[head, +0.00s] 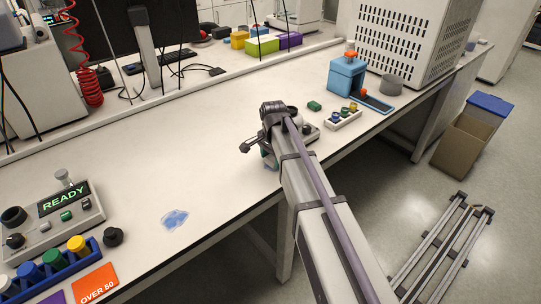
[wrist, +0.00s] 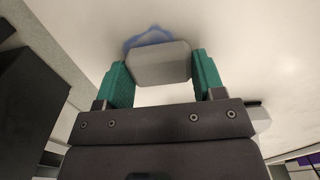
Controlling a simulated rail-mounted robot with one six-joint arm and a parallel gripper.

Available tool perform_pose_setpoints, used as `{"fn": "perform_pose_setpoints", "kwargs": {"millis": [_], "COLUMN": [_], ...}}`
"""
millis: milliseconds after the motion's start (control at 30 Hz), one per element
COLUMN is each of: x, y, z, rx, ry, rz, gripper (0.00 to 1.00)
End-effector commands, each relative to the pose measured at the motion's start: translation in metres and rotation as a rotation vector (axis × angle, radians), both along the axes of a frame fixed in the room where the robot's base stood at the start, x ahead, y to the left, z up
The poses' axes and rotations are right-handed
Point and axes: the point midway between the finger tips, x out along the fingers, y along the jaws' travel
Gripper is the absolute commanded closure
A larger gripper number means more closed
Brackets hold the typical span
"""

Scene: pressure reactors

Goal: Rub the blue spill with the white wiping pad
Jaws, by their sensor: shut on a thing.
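In the wrist view, my gripper (wrist: 160,75) has green fingers shut on the pale grey-white wiping pad (wrist: 160,65). A blue spill (wrist: 150,38) lies on the white bench beyond the pad's far edge, and the pad hides part of it. I cannot tell whether the pad touches the bench. In the head view, my gripper (head: 267,154) is low over the bench's front part, mostly hidden by my arm. A small bluish patch shows just under it. A blue spill (head: 174,219) also lies in the open at the left, well apart from my gripper.
A control box reading READY (head: 64,203) and a blue rack of coloured caps (head: 50,270) stand at the left. A small tray of caps (head: 343,118) and a blue device (head: 347,75) stand to the right. The bench middle is clear.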

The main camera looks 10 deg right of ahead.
Motion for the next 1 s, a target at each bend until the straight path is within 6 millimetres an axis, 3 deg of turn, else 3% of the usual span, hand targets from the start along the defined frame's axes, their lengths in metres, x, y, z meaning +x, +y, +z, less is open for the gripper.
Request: {"fn": "perform_pose_setpoints", "kwargs": {"millis": [267, 600, 767, 1000], "x": [-0.030, -0.036, -0.034, -0.012], "y": [-0.014, -0.008, -0.006, 0.005], "z": [0.001, -0.003, -0.002, -0.001], "rx": [-0.002, -0.001, 0.000, 0.000], "ry": [0.003, 0.002, 0.002, 0.001], "rz": [-0.002, 0.000, 0.000, 0.001], "gripper": [0.56, 0.56, 0.60, 0.60]}}
